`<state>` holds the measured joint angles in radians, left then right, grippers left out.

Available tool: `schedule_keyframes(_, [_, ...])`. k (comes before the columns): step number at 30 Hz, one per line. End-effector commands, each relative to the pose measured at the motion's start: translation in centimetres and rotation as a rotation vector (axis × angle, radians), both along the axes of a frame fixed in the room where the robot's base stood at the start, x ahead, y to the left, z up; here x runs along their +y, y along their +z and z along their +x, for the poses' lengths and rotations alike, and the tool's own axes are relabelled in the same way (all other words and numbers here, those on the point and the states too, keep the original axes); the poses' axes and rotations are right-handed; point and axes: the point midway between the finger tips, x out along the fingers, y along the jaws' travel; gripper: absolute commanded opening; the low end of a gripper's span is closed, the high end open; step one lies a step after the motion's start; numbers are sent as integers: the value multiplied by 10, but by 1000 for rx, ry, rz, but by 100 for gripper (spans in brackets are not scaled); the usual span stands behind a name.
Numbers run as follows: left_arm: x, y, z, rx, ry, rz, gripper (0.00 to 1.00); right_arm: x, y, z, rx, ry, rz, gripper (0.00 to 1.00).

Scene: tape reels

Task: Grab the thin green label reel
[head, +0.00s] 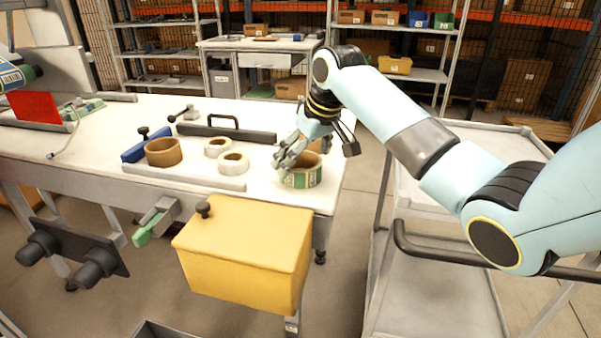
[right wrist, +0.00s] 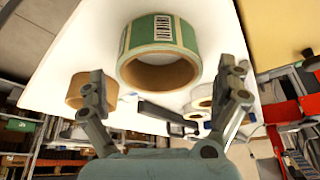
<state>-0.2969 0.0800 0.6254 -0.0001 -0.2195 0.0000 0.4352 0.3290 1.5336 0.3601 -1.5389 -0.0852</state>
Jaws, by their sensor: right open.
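The green label reel (head: 303,178), with a brown core and a white printed patch, lies flat near the right end of the white table (head: 75,150). In the right wrist view the reel (right wrist: 150,38) sits ahead of my gripper, its round opening facing the camera. My right gripper (head: 290,152) is at the reel's upper left side in the head view and partly covers it. I cannot tell whether a finger touches the reel. My left gripper is not in view.
A brown tape reel (head: 163,152) and two pale reels (head: 233,163) (head: 217,147) lie to the left. A yellow box (head: 243,255) hangs at the table's front. A grey cart (head: 440,185) stands right.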

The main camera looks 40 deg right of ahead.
Motion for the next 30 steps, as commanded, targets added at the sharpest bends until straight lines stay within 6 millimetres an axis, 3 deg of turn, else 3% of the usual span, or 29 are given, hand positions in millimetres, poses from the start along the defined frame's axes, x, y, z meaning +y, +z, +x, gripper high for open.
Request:
schedule_keyframes(4, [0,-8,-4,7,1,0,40,0,-21,8,1,0,-1,100])
schedule_keyframes(13, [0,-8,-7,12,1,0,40,0,-24,10,0,1,-1,100])
schedule_keyframes(24, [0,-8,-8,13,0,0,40,0,-24,10,0,1,-1,54])
schedule_keyframes(30, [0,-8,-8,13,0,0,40,0,-24,10,0,1,-1,54])
